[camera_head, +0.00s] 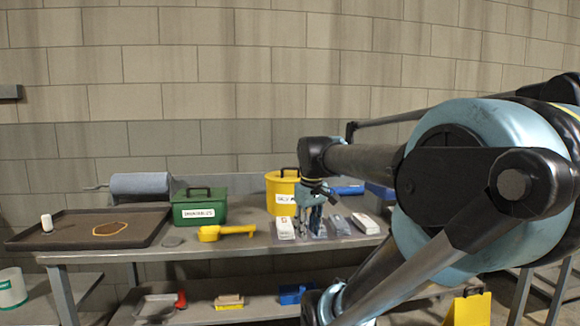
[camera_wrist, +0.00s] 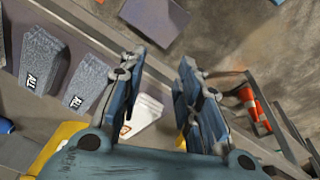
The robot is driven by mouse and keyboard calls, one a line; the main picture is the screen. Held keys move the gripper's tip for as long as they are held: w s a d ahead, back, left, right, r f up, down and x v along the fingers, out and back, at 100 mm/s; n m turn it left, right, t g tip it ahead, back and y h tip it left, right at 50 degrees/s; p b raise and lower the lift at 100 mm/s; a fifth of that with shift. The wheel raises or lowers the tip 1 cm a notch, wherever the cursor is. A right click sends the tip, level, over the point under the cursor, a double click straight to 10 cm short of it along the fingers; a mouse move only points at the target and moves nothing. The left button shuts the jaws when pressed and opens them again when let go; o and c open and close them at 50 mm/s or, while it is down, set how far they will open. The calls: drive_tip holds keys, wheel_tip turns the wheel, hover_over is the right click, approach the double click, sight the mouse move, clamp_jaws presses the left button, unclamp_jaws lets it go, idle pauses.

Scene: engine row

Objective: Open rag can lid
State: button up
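A yellow can (camera_head: 283,206) with a dark handle on its lid stands at the back right of the bench, against the wall. The lid (camera_head: 284,177) looks shut. My gripper (camera_head: 312,212) hangs in front of the can's right side, over the small packs. In the wrist view my gripper (camera_wrist: 160,78) has its two fingers apart, with nothing held between them. A yellow surface (camera_wrist: 58,148) shows at lower left there; I cannot tell whether it is the can.
Left of the can stand a green box (camera_head: 199,207), a yellow tool (camera_head: 226,232), a blue roll (camera_head: 140,184) and a dark tray (camera_head: 90,231). White boxes (camera_head: 285,228) and grey packs lie near my gripper. Orange cones (camera_wrist: 252,108) show in the wrist view.

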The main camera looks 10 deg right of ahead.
drive_tip(key=w+r+n, duration=1.3)
drive_tip(key=w+r, duration=1.7)
drive_tip(key=r, duration=0.1)
drive_tip(key=w+f, duration=0.1)
drive_tip(key=f, duration=0.4)
drive_tip(key=w+f, duration=0.1)
drive_tip(key=f, duration=0.5)
drive_tip(key=w+f, duration=0.1)
drive_tip(key=f, duration=0.5)
drive_tip(key=shift+w+f, duration=0.15)
drive_tip(key=shift+w, duration=0.2)
drive_tip(key=shift+c, duration=0.5)
clamp_jaws()
